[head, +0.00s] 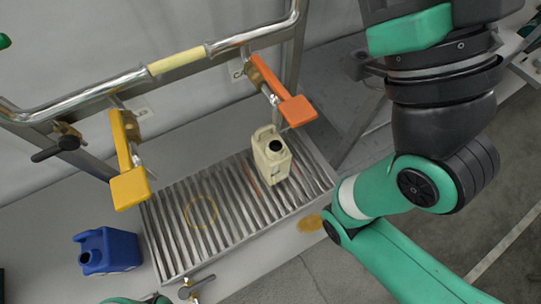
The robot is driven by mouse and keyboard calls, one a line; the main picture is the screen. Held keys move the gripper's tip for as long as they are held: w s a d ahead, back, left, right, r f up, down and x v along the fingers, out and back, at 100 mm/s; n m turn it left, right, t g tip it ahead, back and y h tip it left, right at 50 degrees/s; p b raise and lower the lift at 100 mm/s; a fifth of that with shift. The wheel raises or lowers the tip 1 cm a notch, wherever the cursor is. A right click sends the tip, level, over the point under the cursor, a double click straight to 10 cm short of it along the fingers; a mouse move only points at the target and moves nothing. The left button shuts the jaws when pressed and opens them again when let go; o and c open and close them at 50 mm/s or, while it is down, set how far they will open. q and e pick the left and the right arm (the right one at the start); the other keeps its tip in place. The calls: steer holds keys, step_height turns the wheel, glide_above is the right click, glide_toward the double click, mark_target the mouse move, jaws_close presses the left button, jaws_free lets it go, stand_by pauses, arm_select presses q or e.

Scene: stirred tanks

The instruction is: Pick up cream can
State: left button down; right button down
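The cream can (272,158) stands upright on the slatted metal grate, toward its right back part, with its dark round opening facing up and its handle on the left. Nothing is holding it. Neither of my grippers shows in the head view, so I cannot see where they are relative to the can. My green and black arm links fill the right side of the view, to the right of the can and apart from it.
A blue can (108,250) stands left of the grate (165,262). Yellow (130,187) and orange (297,110) paddles hang from a metal rail (95,98) behind. A small valve handle (196,287) is at the front edge. The grate's left and middle are clear.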

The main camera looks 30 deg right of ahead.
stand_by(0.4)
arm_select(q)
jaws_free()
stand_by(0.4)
